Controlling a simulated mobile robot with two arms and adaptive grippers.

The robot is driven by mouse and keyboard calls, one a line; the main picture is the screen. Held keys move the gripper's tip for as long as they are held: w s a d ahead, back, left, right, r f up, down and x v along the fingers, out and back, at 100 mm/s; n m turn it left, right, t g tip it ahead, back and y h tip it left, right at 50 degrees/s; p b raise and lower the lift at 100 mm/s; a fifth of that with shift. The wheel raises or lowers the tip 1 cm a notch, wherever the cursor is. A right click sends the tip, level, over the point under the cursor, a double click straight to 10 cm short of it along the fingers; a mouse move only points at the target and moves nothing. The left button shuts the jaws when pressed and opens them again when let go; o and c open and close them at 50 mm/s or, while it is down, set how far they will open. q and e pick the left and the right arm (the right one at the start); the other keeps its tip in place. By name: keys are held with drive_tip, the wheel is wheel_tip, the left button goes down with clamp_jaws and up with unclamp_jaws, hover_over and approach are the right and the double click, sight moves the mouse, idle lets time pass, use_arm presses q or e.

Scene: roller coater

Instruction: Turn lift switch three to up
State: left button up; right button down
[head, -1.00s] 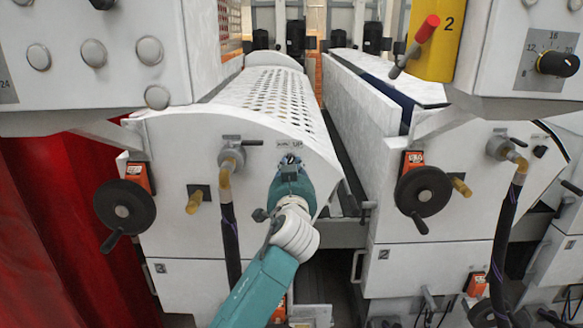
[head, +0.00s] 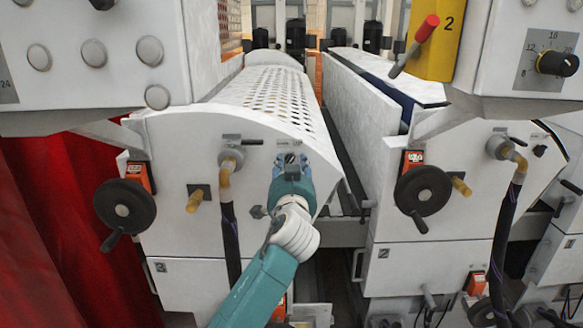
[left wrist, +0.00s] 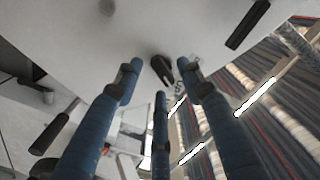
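The lift switch is a small dark rotary knob (head: 290,158) on the white front panel of the near-left machine, below a small label strip. In the left wrist view the black knob (left wrist: 162,70) sits between the spread fingers of the left gripper (left wrist: 158,78), tilted in the picture. The fingers are open and appear apart from it. My right gripper is not in view.
A black handwheel (head: 124,207) and a hose fitting (head: 230,160) are on the same panel, left of my gripper. A second machine with its own handwheel (head: 422,191) stands to the right across a narrow gap. A control box with a dial (head: 558,64) overhangs at upper right.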

use_arm(q)
drive_tip(key=s, duration=1.2)
